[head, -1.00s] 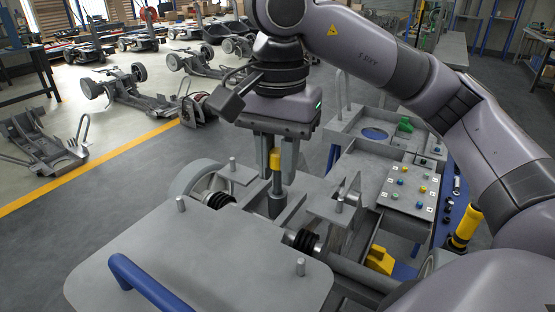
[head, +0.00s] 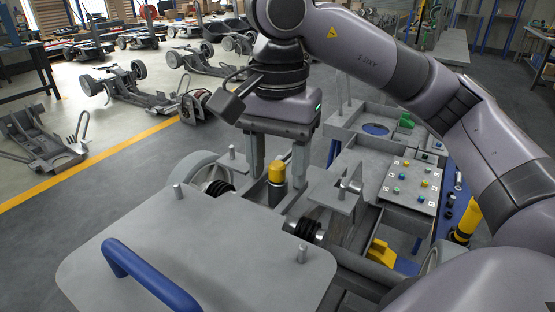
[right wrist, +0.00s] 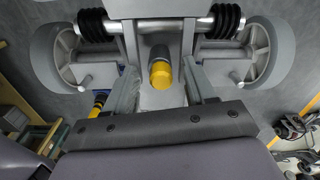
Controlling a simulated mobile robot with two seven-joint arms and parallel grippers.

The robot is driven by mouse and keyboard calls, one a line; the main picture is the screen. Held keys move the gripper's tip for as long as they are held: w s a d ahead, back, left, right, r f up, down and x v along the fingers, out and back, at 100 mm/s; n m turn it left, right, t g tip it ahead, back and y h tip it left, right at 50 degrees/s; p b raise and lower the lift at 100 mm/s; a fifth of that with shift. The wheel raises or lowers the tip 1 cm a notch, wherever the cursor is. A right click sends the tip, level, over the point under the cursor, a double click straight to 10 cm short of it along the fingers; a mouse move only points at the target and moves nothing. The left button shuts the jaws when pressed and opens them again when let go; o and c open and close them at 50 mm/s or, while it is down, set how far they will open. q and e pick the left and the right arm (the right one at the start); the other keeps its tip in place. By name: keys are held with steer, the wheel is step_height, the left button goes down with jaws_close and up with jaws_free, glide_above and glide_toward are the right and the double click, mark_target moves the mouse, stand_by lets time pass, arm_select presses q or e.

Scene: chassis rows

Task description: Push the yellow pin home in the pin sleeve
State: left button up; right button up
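The yellow pin (head: 277,173) stands upright in the dark grey pin sleeve (head: 275,195) on the chassis. Only its yellow head shows above the sleeve, close to the rim; any small gap there is hard to tell. My right gripper (head: 277,180) is above the sleeve, pointing down, with one finger on each side of the pin head and space between. The right wrist view also shows the pin head (right wrist: 160,74) between the spread fingers of the right gripper (right wrist: 158,80), touching neither. My left gripper is not in view.
A grey plate (head: 190,245) with a blue handle (head: 145,275) fills the near side. Upright pegs and a bracket (head: 335,190) stand close around the sleeve. A panel with coloured buttons (head: 410,185) and a yellow block (head: 381,253) lie to the right.

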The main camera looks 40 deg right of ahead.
steer(key=shift+r+p, duration=1.05)
steer(key=shift+r, duration=2.55)
